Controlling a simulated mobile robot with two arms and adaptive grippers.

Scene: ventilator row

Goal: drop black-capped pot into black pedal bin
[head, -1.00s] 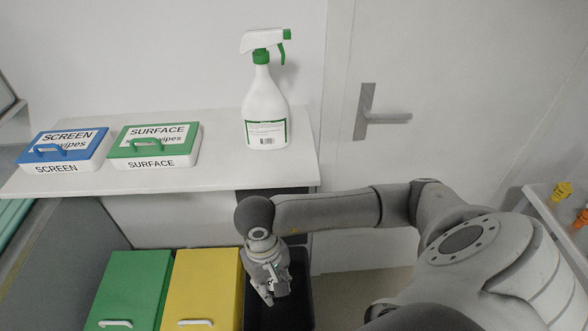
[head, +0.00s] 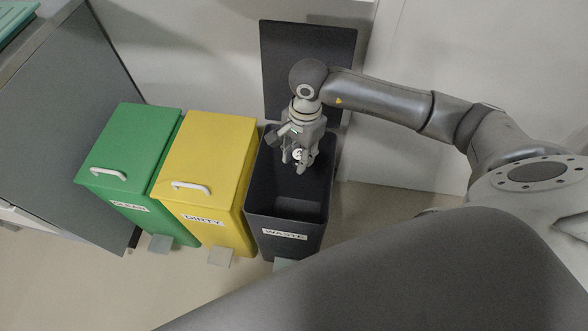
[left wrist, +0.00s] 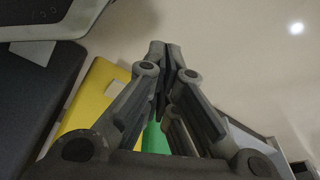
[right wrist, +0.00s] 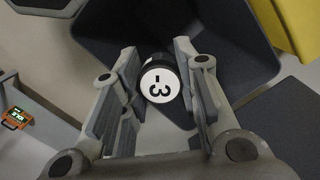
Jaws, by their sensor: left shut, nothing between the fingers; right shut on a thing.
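The black pedal bin (head: 262,208), labelled WASTE, stands open in the head view with its lid upright behind it. My right gripper (head: 300,168) points down over the bin's mouth, toward its back part. It is shut on the black-capped pot (right wrist: 160,84), whose round white face with a "3" shows between the fingers in the right wrist view. In the head view only a small white and black bit of the pot (head: 298,154) shows. My left gripper (left wrist: 160,50) is shut and empty in the left wrist view, away from the bin.
A yellow bin (head: 215,150) labelled DIRTY and a green bin (head: 135,140) stand closed to the left of the black bin. Pedals stick out at their fronts. A grey panel (head: 65,120) stands at far left. Floor in front is clear.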

